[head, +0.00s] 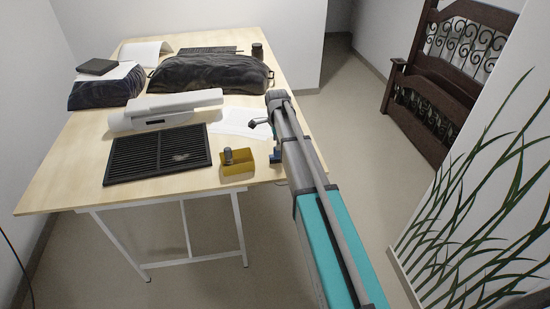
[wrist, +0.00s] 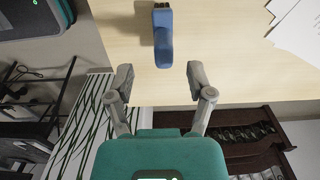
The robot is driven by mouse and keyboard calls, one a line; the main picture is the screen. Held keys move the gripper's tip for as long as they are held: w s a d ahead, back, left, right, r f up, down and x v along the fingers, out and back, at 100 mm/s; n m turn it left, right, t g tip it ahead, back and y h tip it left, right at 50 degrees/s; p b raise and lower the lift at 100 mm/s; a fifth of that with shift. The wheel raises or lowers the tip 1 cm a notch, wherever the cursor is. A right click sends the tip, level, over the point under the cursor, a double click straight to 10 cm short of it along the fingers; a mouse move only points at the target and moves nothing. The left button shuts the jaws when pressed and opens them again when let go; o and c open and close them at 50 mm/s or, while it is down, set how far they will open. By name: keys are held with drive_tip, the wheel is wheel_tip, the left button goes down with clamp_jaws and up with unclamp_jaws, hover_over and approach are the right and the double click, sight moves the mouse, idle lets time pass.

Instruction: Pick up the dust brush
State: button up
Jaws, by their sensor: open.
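The dust brush (wrist: 163,40) shows in the wrist view with a blue handle and dark bristles at its far end. It lies on the light wooden table (wrist: 220,60), its handle pointing towards my gripper (wrist: 160,75). My gripper is open and empty, with its two fingers apart to either side of the handle's line. The fingertips are short of the handle's near end and do not touch it. In the head view a small blue part (head: 275,157) shows at the table's right edge beside my arm, which hides the rest.
A yellow block with a grey knob (head: 237,161) stands near the table's front edge, next to a black grille (head: 157,153). A white device (head: 165,108), paper (head: 240,121) and dark covered bulky items (head: 210,72) lie behind. Open floor (head: 330,130) lies right of the table.

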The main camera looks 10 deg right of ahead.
sight(277, 155)
drive_tip(key=shift+f, duration=0.2)
drive_tip(key=f+b, duration=0.5)
drive_tip(key=shift+w+d, duration=0.1)
drive_tip(key=shift+w, duration=0.1)
drive_tip(key=shift+r, duration=0.1)
idle(0.7)
clamp_jaws()
